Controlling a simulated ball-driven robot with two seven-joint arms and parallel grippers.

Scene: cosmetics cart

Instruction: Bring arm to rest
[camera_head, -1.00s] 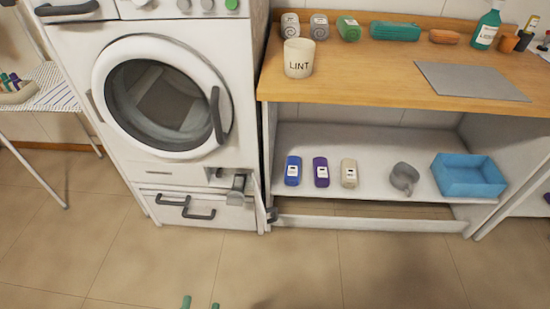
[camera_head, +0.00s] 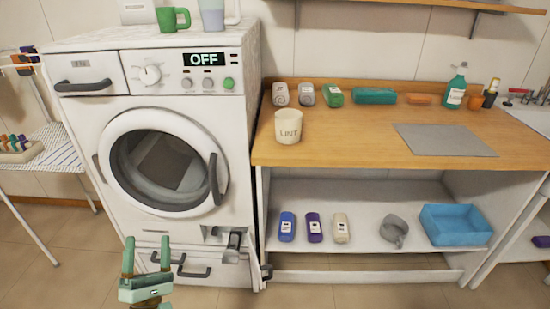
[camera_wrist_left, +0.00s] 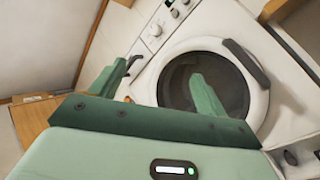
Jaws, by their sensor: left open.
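My left gripper (camera_head: 147,254) shows at the bottom left of the head view, in front of the washing machine's lower drawer. It is green, with two fingers spread apart and nothing between them. In the left wrist view, the open gripper (camera_wrist_left: 155,85) points toward the washing machine (camera_wrist_left: 275,75) with its round door. The washing machine (camera_head: 75,130) stands upright in the head view with its door shut and its display reading OFF. My right gripper is not in view.
The shelf below holds several small bottles, a grey mug (camera_head: 393,231) and a blue bin (camera_head: 455,225). A small flap (camera_head: 233,243) sticks out below the washer door. The floor in front is clear.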

